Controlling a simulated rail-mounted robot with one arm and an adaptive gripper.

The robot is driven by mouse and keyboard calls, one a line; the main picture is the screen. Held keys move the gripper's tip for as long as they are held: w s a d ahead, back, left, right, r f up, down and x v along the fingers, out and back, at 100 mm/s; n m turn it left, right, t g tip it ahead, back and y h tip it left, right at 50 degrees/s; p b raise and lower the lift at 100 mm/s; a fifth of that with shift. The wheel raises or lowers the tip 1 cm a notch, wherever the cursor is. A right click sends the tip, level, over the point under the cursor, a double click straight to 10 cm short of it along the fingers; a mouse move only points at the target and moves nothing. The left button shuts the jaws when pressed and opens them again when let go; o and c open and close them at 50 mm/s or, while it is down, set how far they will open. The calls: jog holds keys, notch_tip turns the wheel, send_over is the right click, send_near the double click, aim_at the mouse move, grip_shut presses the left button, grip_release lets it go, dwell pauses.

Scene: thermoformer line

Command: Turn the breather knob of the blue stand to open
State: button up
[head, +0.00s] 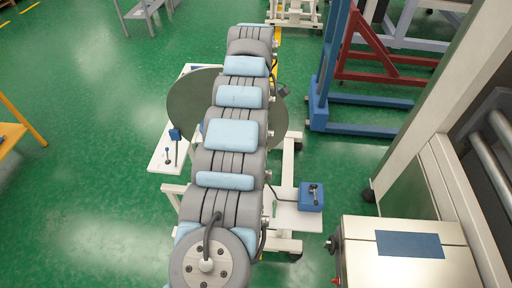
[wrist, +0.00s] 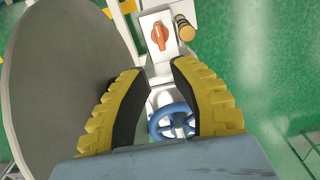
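In the wrist view my gripper (wrist: 157,72) is open, its two yellow ribbed fingers apart with nothing held between them. A blue handwheel (wrist: 168,122) shows beyond and between the fingers. An orange knob (wrist: 160,37) sits on a pale plate just past the fingertips; the fingers appear apart from it. I cannot tell from its look alone whether it is the breather knob. A blue upright stand (head: 325,85) is at the upper right in the head view. My gripper is hidden there behind my arm.
A brass-coloured cylinder (wrist: 184,28) is beside the orange knob. A large grey disc (wrist: 55,80) fills the left of the wrist view. In the head view a blue box with a lever (head: 311,197) sits on a white shelf. Green floor is free at left.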

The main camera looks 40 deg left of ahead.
jog(key=shift+f+b, duration=3.6)
jog(key=shift+f, duration=0.4)
notch_tip(320, 180, down, 3)
jog(key=shift+r+b, duration=0.15)
jog(key=shift+b, duration=0.7)
jog(key=shift+f+p, duration=0.3)
jog(key=shift+f, duration=0.9)
grip_shut()
